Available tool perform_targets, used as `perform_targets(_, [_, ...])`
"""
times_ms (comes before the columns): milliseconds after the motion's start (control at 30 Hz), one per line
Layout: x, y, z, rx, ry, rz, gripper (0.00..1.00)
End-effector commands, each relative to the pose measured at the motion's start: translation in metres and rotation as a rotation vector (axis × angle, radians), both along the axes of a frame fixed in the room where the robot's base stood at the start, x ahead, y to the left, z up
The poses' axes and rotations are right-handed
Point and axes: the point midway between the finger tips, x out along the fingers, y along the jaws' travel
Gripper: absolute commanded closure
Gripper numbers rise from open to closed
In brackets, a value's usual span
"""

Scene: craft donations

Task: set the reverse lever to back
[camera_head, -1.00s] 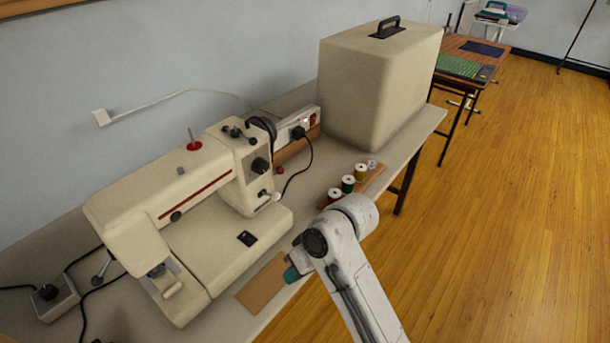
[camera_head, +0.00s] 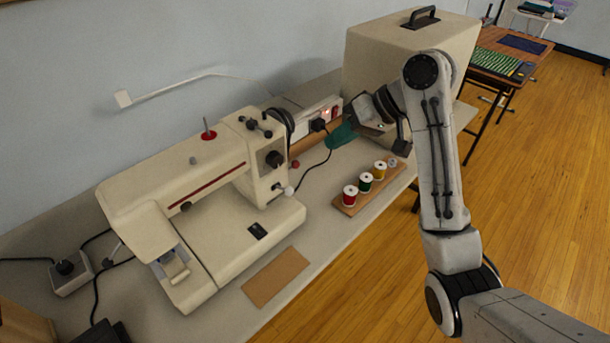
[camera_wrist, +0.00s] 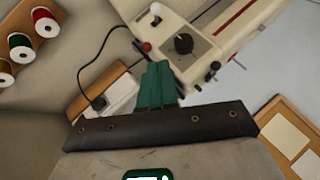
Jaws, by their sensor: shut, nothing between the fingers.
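The cream sewing machine (camera_head: 175,198) stands on the table along the wall. A short lever with a round white knob (camera_head: 288,191), which looks like the reverse lever, sticks out low on the right pillar. I cannot tell which setting the lever is in. My gripper (camera_head: 338,136) has teal fingers, shut and empty. It is right of the machine, near the power strip, apart from the lever.
A spool rack (camera_head: 347,211) with several thread spools sits right of the machine. A large cream case (camera_head: 366,72) stands behind my gripper. A power strip (camera_head: 305,128) with a black cord lies between case and machine. A brown mat (camera_head: 276,277) lies at the front edge.

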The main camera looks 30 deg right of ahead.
Motion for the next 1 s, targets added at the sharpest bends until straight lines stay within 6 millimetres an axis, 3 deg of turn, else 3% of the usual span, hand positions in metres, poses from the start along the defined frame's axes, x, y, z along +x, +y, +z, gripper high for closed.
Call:
perform_targets(367, [0.005,0.007,-0.009,0.0,0.002,0.002,1.0])
perform_targets(867, [0.043,0.057,-0.076,0.0,0.004,0.001,1.0])
perform_targets(1000, [0.034,0.065,-0.093,0.001,0.002,-0.001,1.0])
